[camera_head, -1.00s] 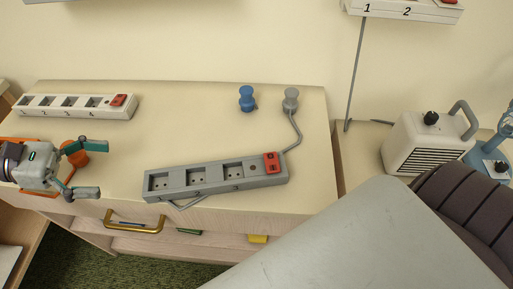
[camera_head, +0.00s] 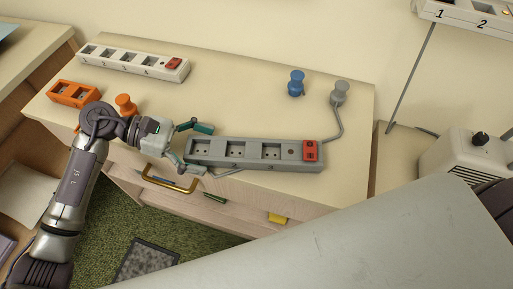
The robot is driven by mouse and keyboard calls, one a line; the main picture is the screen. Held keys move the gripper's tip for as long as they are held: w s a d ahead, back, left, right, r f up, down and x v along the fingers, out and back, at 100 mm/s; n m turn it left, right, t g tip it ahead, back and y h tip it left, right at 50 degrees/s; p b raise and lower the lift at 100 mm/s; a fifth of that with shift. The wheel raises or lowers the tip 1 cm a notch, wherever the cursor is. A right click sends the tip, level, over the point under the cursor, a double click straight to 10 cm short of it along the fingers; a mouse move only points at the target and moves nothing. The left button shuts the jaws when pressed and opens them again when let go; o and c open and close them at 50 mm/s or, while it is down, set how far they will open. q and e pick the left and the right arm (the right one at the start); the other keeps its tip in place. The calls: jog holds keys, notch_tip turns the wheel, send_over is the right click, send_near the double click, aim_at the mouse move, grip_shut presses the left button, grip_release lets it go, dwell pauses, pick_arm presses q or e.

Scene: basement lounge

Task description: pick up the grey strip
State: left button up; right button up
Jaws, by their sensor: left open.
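The grey strip (camera_head: 254,153) lies on the dresser top near its front edge, with several sockets in a row and a red switch at its right end. Its grey cord runs from the right end back to a grey plug (camera_head: 340,92). My left gripper (camera_head: 201,147) is open at the strip's left end, one finger on the far side and one on the near side. I cannot tell whether the fingers touch it. My right gripper is not in view.
A white strip (camera_head: 131,64) lies at the back left. An orange strip (camera_head: 74,93) and an orange plug (camera_head: 125,104) are at the left, and a blue plug (camera_head: 296,83) at the back. A gold handle (camera_head: 169,184) sticks out of the dresser front. A heater (camera_head: 466,156) stands right.

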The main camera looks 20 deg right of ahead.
pick_arm(q)
jog(key=shift+x, duration=0.8)
jog(key=c, duration=1.5)
jog(key=shift+c, duration=0.2)
